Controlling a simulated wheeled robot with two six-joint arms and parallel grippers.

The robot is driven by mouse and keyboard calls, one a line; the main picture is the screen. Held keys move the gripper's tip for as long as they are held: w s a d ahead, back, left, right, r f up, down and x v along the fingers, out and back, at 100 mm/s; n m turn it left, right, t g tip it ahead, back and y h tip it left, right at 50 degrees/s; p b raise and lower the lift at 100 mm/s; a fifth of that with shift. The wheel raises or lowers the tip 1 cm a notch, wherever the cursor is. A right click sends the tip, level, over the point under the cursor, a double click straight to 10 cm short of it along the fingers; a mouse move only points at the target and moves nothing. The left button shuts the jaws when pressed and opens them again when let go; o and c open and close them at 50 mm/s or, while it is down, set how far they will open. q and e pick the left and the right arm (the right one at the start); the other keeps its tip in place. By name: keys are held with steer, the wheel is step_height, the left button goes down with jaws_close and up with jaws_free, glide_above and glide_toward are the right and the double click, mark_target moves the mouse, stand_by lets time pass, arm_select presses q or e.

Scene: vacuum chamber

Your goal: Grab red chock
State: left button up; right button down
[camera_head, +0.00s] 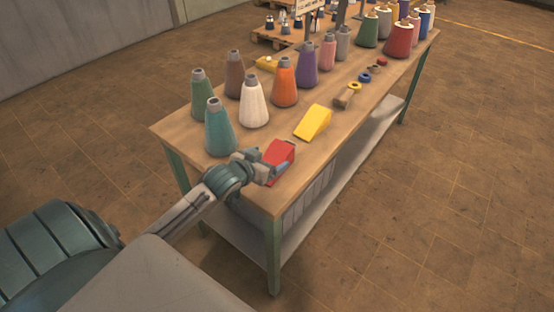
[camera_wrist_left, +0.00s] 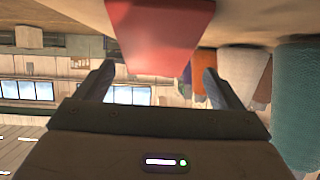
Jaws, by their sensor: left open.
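The red chock (camera_head: 280,152) lies on the near end of the wooden table (camera_head: 262,190). My left gripper (camera_head: 268,168) is at the chock, coming in from the left and partly covering it. In the left wrist view the picture appears upside down, and the red chock (camera_wrist_left: 160,35) shows between and just beyond the two fingers of my left gripper (camera_wrist_left: 158,80). The fingers are open and stand apart from each other, one on either side of the chock. Whether either finger touches it cannot be told. My right gripper is in neither view.
A yellow chock (camera_head: 313,122) lies behind the red one. A teal cone (camera_head: 219,132), a white cone (camera_head: 254,106) and several other thread cones stand along the table. Small spools (camera_head: 347,95) lie near the right edge. The floor right of the table is clear.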

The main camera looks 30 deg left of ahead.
mark_target(275, 155)
arm_select(q)
steer(key=x, duration=0.3)
steer(key=shift+w+d+r+p, duration=0.1)
steer(key=shift+w+d+p, duration=0.1)
steer(key=shift+d+p, duration=0.15)
steer(key=shift+w+f, duration=0.3)
steer(key=shift+w, duration=0.2)
steer(key=shift+s, duration=0.1)
steer(key=shift+c, duration=1.3)
steer(key=c, duration=1.1)
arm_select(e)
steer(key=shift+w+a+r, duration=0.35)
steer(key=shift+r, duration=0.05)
